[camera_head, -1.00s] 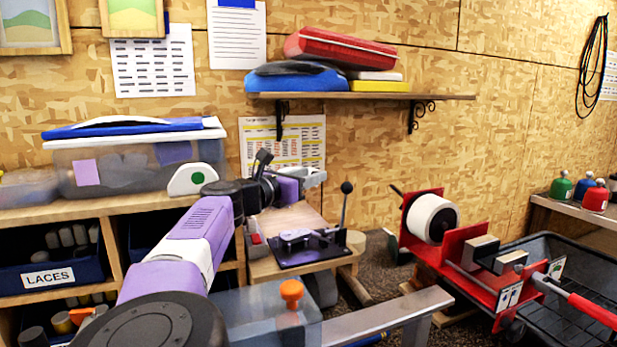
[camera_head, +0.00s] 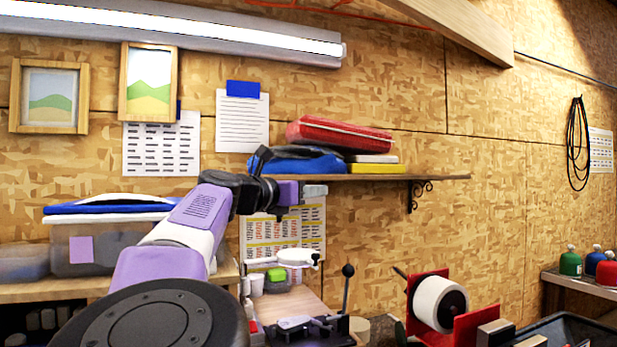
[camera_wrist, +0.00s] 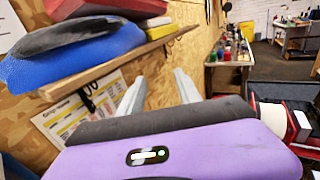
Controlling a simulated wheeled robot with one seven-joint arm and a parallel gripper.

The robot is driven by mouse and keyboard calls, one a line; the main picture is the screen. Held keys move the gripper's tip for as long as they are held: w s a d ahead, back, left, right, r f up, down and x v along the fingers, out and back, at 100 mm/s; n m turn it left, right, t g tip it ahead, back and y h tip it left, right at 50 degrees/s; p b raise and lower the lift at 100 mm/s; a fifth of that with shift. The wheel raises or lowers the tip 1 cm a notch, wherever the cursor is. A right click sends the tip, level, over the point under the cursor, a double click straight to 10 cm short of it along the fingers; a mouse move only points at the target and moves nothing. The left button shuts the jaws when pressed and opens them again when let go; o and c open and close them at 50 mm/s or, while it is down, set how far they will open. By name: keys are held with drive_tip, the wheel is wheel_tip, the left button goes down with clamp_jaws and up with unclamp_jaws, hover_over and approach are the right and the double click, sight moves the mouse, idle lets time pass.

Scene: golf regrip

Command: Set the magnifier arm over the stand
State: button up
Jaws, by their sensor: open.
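What looks like the magnifier, a pale round head (camera_head: 297,256) with a dark joint at its right end, is in the head view above a low wooden bench. Below it, a black-based fixture (camera_head: 306,330) with a metal clamp and a ball-topped lever stands on the bench; I cannot tell whether this is the stand. My gripper (camera_head: 318,190) is raised above the magnifier, near the shelf's height, apart from it. In the wrist view my gripper (camera_wrist: 160,78) shows two separated pale fingers with nothing between them. The magnifier does not show clearly there.
A wall shelf (camera_head: 440,178) with a red case (camera_head: 340,137) and a blue bag is close to my gripper. A lidded bin (camera_head: 95,247) stands at left. A red machine with a white roll (camera_head: 439,303) stands at right. The wall between shelf and machine is clear.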

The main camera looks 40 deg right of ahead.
wheel_tip(320, 180, up, 4)
drive_tip(key=shift+r, duration=0.1)
